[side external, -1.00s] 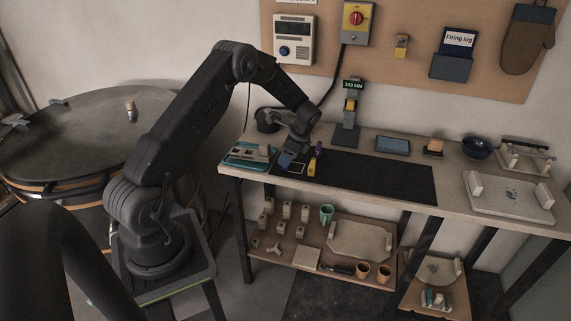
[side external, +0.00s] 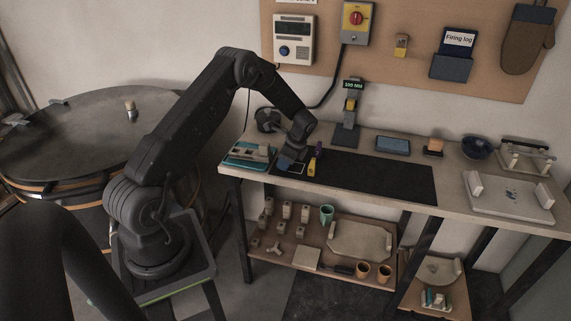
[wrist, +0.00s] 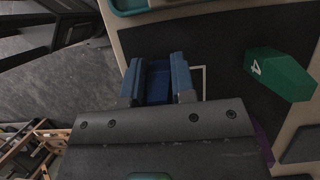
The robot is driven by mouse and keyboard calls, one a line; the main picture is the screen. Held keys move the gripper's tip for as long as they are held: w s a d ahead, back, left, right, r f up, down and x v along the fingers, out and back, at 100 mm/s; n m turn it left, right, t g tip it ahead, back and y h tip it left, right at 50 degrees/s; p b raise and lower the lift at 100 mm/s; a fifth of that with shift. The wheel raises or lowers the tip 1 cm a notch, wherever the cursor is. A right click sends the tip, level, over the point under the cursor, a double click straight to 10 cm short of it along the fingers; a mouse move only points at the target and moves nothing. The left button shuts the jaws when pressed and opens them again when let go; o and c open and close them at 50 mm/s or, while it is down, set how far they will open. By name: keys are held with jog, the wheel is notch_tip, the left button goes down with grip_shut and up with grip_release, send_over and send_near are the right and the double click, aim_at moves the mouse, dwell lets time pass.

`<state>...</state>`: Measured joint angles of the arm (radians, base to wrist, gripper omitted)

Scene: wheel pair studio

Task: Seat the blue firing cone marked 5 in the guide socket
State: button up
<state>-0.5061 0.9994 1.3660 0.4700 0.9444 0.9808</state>
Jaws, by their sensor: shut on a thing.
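My gripper (side external: 290,161) is low over the left part of the black mat and shut on a blue thing. In the wrist view, the blue cone (wrist: 158,84) sits between the two fingers of my gripper (wrist: 157,74); its number is hidden. A green cone marked 4 (wrist: 279,75) lies to the right in the wrist view. I cannot make out the guide socket for certain; a pale slotted fixture (side external: 256,151) sits on the teal tray (side external: 238,163).
A white outline (wrist: 201,80) marks the black mat (side external: 380,178) beside my gripper. The mat's right part is clear. A height gauge (side external: 346,125) stands behind. A blue tablet (side external: 393,146) and dark bowl (side external: 476,147) are farther right. The bench's front edge is close.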

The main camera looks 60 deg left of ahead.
grip_shut()
jog(key=shift+r, duration=0.15)
notch_tip(320, 180, up, 4)
jog(key=shift+r, duration=0.15)
jog(key=s+a+r, duration=0.5)
jog(key=s+r, duration=0.1)
jog(key=s, duration=0.4)
jog(key=shift+s+a+r, duration=0.15)
jog(key=shift+a+r, duration=0.1)
jog(key=w+d+f, duration=0.1)
jog(key=w+f, duration=0.1)
jog(key=w, duration=0.1)
jog(key=w+d+f, duration=0.2)
jog(key=w, duration=0.1)
jog(key=w+d+f, duration=0.2)
jog(key=w+f, duration=0.1)
jog(key=w, duration=0.1)
jog(key=shift+w+d, duration=0.1)
jog(key=shift+d, duration=0.1)
jog(key=shift+w+f, duration=0.1)
jog(key=shift+f, duration=1.75)
